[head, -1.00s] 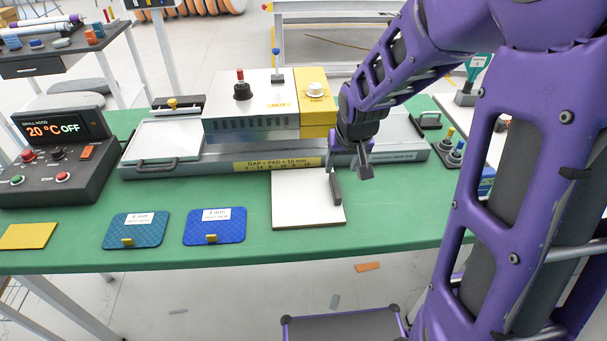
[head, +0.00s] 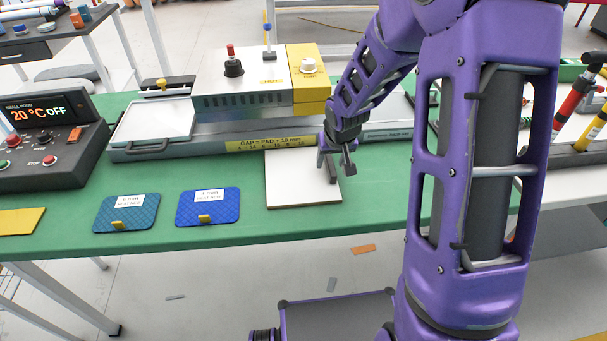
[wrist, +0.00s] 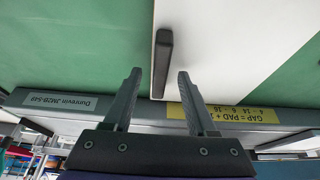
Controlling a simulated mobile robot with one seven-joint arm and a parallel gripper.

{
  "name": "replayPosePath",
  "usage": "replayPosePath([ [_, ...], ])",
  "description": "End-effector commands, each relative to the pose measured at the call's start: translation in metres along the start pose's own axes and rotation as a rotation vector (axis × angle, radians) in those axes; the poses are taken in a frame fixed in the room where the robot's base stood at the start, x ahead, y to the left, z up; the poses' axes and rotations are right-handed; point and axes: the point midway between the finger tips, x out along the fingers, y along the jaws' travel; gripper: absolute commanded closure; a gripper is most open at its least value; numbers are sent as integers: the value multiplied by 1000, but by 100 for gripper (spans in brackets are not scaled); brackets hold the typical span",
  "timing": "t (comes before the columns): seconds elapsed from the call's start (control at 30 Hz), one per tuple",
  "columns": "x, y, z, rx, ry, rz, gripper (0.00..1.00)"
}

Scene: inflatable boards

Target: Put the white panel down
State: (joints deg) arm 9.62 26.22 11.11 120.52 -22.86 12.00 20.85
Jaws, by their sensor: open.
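The white panel (head: 297,188) lies flat on the green table, in front of the grey and yellow machine. A dark bar handle (wrist: 163,55) stands on it, near its right edge in the head view. My gripper (head: 337,168) is over the panel's right rear part, its fingers partly hiding the handle. In the wrist view my open gripper (wrist: 160,73) has the handle showing between its fingers, with a gap on each side. The panel (wrist: 225,45) also shows there. I cannot tell the exact height of the fingertips.
The machine (head: 262,144) with its yellow gap label stands just behind the panel. A blue pad (head: 208,211), a teal pad (head: 124,218) and a yellow pad (head: 18,222) lie to the left. A control box (head: 45,150) is at far left. Green table right of the panel is clear.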

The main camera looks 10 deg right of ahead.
Motion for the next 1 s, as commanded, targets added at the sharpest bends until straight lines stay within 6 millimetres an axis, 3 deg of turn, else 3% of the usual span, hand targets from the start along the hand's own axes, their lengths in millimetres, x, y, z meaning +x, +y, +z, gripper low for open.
replayPosePath([
  [0.93, 4, 0, 2, 0, 0, 0, 43],
  [1.0, 4, 0, 2, 0, 0, 0, 55],
])
